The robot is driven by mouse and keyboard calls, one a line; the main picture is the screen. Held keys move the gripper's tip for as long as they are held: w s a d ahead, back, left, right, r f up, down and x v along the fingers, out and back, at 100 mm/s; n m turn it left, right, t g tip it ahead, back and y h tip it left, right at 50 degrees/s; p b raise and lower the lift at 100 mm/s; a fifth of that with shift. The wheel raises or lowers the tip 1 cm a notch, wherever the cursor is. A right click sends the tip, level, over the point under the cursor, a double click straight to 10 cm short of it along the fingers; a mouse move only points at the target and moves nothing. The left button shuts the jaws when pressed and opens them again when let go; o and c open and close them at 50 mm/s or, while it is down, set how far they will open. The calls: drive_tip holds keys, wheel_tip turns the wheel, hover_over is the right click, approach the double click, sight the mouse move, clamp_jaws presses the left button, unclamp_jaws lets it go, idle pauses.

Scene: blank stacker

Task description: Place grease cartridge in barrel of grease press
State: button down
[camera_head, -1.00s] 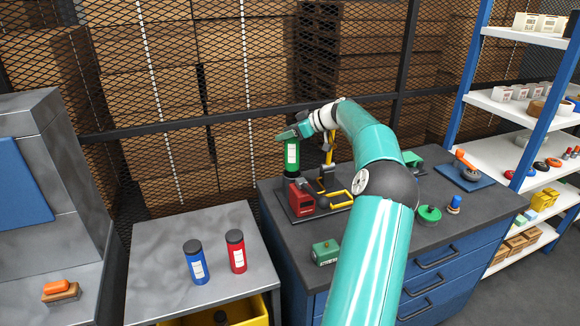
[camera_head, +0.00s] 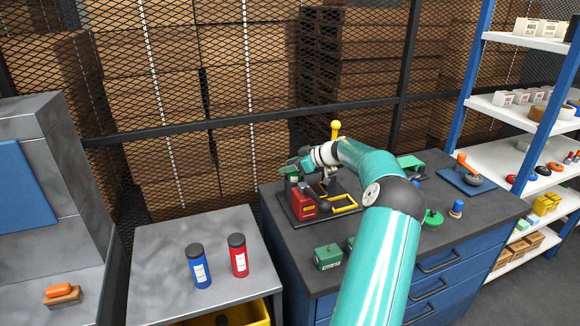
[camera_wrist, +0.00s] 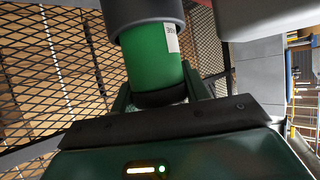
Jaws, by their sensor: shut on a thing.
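My gripper (camera_head: 294,166) is shut on the green cartridge (camera_wrist: 152,68), low over the grease press (camera_head: 303,207) on the dark bench. In the wrist view the cartridge shows a green body, part of a white label and a dark end near the jaws. A wider grey cylinder (camera_wrist: 140,17) surrounds its far end; it looks like the barrel, but how deep the cartridge sits cannot be told. The press has a red block, a yellow handle and a dark base. In the head view the cartridge is mostly hidden by the gripper and press.
A blue cartridge (camera_head: 199,266) and a red cartridge (camera_head: 238,255) stand on the grey table. A green box (camera_head: 328,257) lies at the bench front. A yellow knob (camera_head: 336,127) rises behind my arm. A wire mesh fence (camera_head: 230,90) stands behind, shelves (camera_head: 520,110) at right.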

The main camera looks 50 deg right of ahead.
drive_tip(key=c, duration=0.7)
unclamp_jaws()
drive_tip(key=shift+f, duration=0.15)
